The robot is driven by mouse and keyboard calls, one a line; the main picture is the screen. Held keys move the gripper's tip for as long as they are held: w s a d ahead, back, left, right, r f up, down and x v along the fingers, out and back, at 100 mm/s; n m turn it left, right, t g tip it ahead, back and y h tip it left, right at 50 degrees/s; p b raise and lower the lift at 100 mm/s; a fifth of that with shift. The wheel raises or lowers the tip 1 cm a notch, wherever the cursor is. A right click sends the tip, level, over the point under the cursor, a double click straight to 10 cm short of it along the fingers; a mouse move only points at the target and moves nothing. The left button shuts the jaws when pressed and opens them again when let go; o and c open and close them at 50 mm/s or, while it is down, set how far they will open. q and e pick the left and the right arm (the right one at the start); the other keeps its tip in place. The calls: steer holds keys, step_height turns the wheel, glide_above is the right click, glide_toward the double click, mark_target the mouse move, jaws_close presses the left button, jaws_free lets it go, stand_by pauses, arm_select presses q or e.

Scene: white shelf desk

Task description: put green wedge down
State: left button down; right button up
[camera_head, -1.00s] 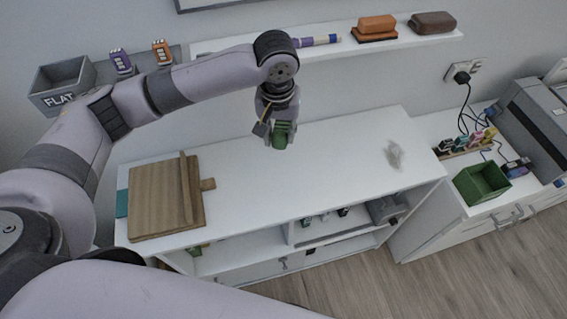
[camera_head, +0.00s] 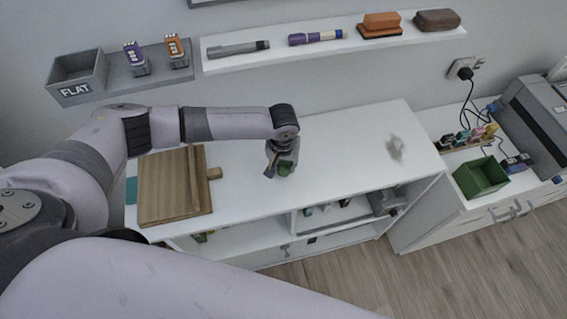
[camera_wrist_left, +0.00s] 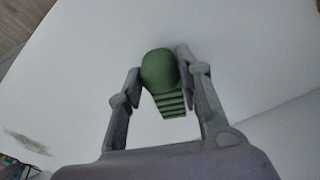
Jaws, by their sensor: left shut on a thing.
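The green wedge (camera_wrist_left: 163,80) is between the two fingers of my left gripper (camera_wrist_left: 160,78) in the left wrist view. It has a rounded end and a ridged, stepped side. In the head view my left gripper (camera_head: 281,168) is low over the middle of the white desk top (camera_head: 335,145), and a bit of the green wedge (camera_head: 286,168) shows at its fingertips. The gripper is shut on it. I cannot tell whether the wedge touches the desk top. My right gripper is not in view.
A wooden board (camera_head: 170,188) lies at the desk's left. A grey smudge (camera_head: 396,148) marks its right part. The desk top around the gripper is clear. A wall shelf (camera_head: 330,48) runs behind. A green box (camera_head: 481,178) stands on the right cabinet.

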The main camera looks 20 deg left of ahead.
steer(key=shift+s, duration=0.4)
arm_select(q)
steer(key=shift+f, duration=0.1)
steer(key=c, duration=1.1)
jaws_free()
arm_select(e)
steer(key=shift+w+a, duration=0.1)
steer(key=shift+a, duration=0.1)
arm_select(q)
steer(key=shift+s+d+r+b, duration=0.1)
steer(key=shift+s+r+b, duration=0.2)
steer(key=shift+r, duration=1.75)
steer(key=shift+s+a+r+b, duration=0.1)
steer(key=shift+r+b, duration=0.3)
steer(key=shift+r, duration=1.6)
steer(key=shift+s+d+r+b, duration=0.1)
steer(key=shift+s+r+b, duration=0.2)
steer(key=shift+r, duration=1.75)
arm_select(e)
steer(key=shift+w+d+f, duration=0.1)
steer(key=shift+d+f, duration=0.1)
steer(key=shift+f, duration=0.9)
